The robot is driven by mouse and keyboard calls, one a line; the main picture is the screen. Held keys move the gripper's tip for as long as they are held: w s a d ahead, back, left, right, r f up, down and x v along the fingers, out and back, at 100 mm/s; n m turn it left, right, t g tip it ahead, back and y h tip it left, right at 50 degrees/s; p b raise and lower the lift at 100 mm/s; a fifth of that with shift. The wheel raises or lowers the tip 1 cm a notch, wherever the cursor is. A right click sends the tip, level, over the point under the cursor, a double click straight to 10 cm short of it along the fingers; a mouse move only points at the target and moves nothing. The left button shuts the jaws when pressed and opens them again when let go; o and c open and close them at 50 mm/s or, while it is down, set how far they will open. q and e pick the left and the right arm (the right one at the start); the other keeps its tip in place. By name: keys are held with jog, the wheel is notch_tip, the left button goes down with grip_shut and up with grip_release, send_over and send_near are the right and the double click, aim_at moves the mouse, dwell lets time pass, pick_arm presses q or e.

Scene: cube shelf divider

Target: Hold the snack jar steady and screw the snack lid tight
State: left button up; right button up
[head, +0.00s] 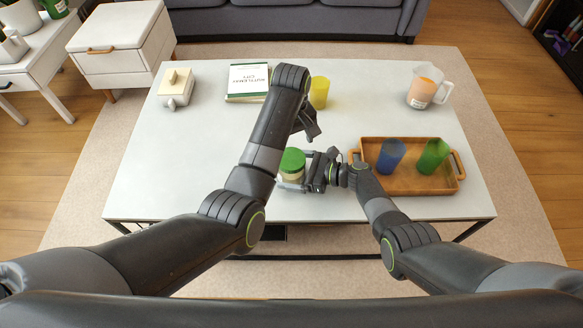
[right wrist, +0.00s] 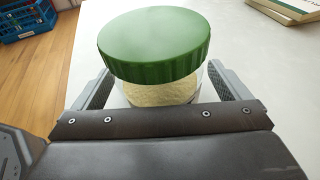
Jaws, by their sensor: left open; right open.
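The snack jar (head: 291,176), clear with pale contents, stands near the table's front edge. Its green snack lid (head: 292,160) rests on top; I cannot tell how tightly it sits. In the right wrist view the wide ribbed lid (right wrist: 155,45) covers the jar's top, with pale contents (right wrist: 160,93) below. My right gripper (head: 298,172) is open, with a finger on either side of the jar below the lid; contact is not clear. My left gripper (head: 308,124) is open and empty, above the table, behind and slightly right of the jar, partly hidden by its own arm.
A wooden tray (head: 408,187) with a blue cup (head: 391,154) and a green cup (head: 433,156) lies right of the jar. A yellow cup (head: 319,92) stands behind my left gripper. The table's left is clear.

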jog(key=v, duration=1.1)
jog(key=shift+s, duration=0.1)
